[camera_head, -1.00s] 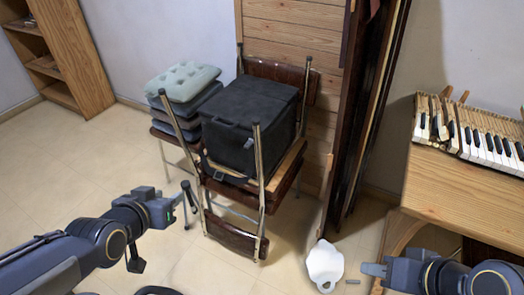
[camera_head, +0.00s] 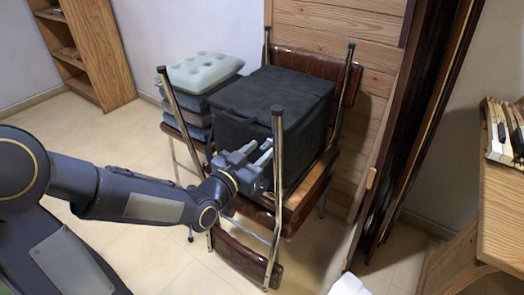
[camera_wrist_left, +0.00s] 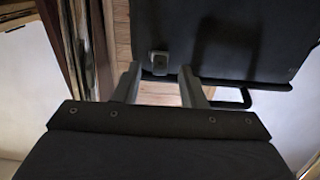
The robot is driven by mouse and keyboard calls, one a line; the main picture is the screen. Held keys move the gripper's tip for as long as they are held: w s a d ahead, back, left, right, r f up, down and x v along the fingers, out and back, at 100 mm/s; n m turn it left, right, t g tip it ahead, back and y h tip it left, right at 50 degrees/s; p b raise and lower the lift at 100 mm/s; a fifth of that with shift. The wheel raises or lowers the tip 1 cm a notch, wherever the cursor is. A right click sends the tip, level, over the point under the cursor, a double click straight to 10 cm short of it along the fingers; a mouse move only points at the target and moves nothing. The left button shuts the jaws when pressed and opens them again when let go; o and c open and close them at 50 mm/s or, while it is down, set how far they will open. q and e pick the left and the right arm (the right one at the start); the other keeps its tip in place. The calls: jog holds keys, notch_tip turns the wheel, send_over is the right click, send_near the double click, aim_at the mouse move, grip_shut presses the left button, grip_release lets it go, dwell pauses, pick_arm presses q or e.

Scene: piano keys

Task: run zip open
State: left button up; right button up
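The black fabric box bag (camera_head: 270,100) sits on the seat of an upturned stacked chair in the head view. Its dark side also fills the upper right of the left wrist view (camera_wrist_left: 230,35). A small dark tab (camera_wrist_left: 158,62) shows on that side near the lower edge; I cannot tell whether it is the zip pull. My left gripper (camera_head: 262,152) is at the front left side of the bag. In the wrist view its two fingers (camera_wrist_left: 160,82) are apart with nothing seen between them, just short of the tab. My right gripper is not in view.
The metal legs of the chairs (camera_head: 278,190) stand close to my left gripper. Cushions (camera_head: 203,72) are stacked to the left. Wooden boards (camera_head: 340,30) lean behind the bag. The piano keys (camera_head: 505,130) are at the far right, and a white object (camera_head: 348,284) is at the bottom edge.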

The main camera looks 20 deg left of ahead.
pick_arm(q)
jog(key=shift+w+d, duration=0.25)
jog(key=shift+w, duration=0.45)
grip_shut()
